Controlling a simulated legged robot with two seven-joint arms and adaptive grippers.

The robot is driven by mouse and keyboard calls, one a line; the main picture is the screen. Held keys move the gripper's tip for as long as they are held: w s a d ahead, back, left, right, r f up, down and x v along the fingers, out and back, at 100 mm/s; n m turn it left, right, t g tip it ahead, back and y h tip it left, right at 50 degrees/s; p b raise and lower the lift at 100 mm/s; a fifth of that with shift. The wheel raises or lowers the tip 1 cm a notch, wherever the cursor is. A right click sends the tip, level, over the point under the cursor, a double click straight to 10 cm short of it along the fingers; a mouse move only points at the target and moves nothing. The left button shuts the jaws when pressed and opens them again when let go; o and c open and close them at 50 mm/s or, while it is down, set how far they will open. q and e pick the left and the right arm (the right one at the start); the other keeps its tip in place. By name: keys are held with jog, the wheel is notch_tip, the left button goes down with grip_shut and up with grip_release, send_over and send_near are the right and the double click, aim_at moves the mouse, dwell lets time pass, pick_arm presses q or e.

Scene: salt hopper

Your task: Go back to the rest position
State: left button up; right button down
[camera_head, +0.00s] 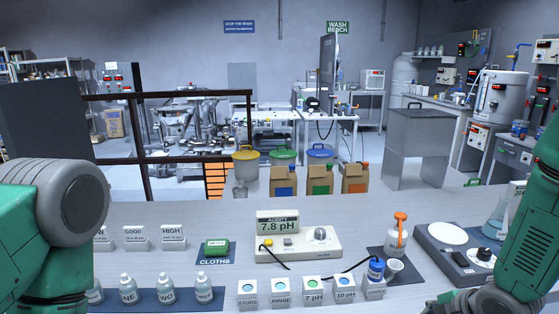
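My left arm (45,240) shows at the left edge as green and grey links. Its gripper is outside the picture. My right arm (535,220) comes down the right edge, with a dark grey part at the bottom right. No fingers of the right gripper can be made out. The acidity meter (297,243) stands mid-bench and reads 7.8 pH. A blue-topped piece (376,268) stands at a labelled holder (374,290), with a black cable running towards it. Several labelled cups, such as the 7 pH cup (312,290), stand in a row at the front.
Small bottles (166,289) stand on a dark mat at front left. A green cloth (216,247) lies behind them. A wash bottle (397,236) and white cup (394,271) stand right of the meter. A stirrer (460,250) and flask are close to my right arm.

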jog(key=s+a+f+m+g+h+b, duration=0.1)
jog(key=s+a+f+m+g+b, duration=0.1)
jog(key=s+f+m, duration=0.7)
jog(key=s+a+f+m+g+h+b, duration=0.1)
jog(key=s+f+m+b, duration=0.4)
jog(key=s, duration=1.4)
notch_tip(320, 180, down, 8)
jog(key=a+m+g, duration=0.1)
jog(key=m+g, duration=0.1)
jog(key=m, duration=0.2)
jog(key=shift+s+f+g, duration=0.15)
jog(key=shift+s+g, duration=0.25)
jog(key=shift+w+a, duration=0.15)
jog(key=shift+a, duration=0.05)
jog(key=shift+d, duration=0.15)
